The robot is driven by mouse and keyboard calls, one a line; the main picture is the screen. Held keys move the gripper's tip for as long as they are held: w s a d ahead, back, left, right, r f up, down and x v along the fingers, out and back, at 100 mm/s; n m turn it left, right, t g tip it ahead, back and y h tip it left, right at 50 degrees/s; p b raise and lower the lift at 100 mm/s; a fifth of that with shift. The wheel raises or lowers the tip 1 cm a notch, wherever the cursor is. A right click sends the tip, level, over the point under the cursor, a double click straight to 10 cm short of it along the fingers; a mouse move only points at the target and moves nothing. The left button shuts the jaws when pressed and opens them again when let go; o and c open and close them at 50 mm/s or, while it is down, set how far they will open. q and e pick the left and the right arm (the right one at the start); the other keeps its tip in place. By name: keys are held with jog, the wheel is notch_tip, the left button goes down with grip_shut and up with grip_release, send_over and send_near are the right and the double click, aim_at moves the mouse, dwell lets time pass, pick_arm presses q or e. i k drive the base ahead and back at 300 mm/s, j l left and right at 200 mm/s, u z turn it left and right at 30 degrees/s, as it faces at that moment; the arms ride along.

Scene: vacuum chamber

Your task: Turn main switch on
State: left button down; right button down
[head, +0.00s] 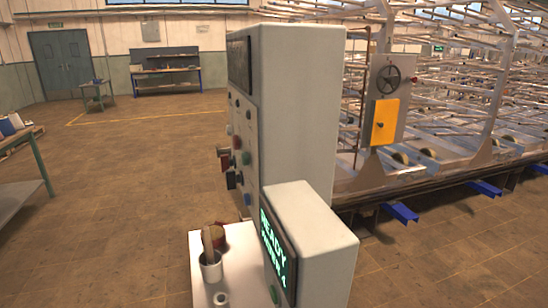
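A tall light-grey control cabinet (305,120) stands in the middle of the head view, seen mostly from its side. Its control face (240,125) is turned to the left and shows at a steep angle. It carries several coloured knobs and buttons, among them a red one (237,143) and a green one (246,158). A reddish-brown part (223,152) sticks out from it at the left. I cannot tell which control is the main switch or how it is set. Neither of my grippers is in view.
The floor at left is largely clear.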

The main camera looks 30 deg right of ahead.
aim_at(226, 163)
jog(key=i+j+z, duration=0.2)
jog(key=z, duration=0.2)
jog(key=i+j+z, duration=0.25)
jog(key=z, duration=0.15)
jog(key=i+j, duration=0.05)
jog(key=i, duration=0.05)
